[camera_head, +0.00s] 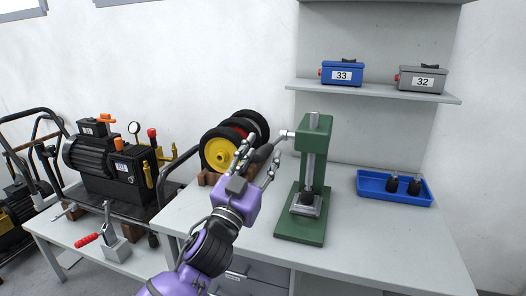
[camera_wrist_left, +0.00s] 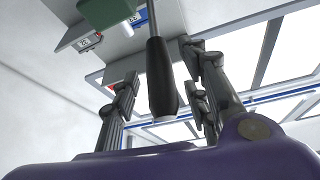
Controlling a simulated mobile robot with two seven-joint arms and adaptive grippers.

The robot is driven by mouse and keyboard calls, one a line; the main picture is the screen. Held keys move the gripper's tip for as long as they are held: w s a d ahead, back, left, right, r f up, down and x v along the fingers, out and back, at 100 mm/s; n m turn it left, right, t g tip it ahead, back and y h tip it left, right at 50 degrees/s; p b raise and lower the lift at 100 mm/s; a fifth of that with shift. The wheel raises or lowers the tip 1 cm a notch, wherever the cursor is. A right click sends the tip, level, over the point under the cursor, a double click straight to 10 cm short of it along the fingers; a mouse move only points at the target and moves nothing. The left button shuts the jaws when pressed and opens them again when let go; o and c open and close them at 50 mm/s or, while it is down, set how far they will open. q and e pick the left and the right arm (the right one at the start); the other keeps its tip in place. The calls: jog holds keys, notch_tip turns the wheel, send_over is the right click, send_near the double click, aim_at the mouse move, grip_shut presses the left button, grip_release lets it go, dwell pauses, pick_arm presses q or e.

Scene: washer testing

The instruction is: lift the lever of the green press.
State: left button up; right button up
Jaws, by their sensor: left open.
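The green press (camera_head: 315,176) stands upright on the workbench, with a base plate and a column. Its lever (camera_head: 286,134) sticks out to the left from near the top and ends in a black handle (camera_head: 262,153). My purple left gripper (camera_head: 261,149) is open, with its fingers on either side of the black handle. In the left wrist view the handle (camera_wrist_left: 162,78) lies between the spread fingers of the gripper (camera_wrist_left: 158,70), with gaps visible beside it. Part of the green press (camera_wrist_left: 108,12) shows at the top there. My right gripper is not in view.
Wheels on a wooden stand (camera_head: 221,150) sit close behind my left gripper. A blue tray (camera_head: 372,193) with two dark parts lies to the right. Boxes 33 (camera_head: 341,74) and 32 (camera_head: 421,79) sit on the shelf. A black pump (camera_head: 97,158) stands at left. The front right benchtop is clear.

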pick_arm(q)
jog(key=shift+w+d+r, duration=0.15)
jog(key=shift+w+r, duration=0.1)
jog(key=shift+w, duration=0.2)
jog(key=shift+c, duration=0.3)
grip_shut()
jog(key=shift+r, duration=0.1)
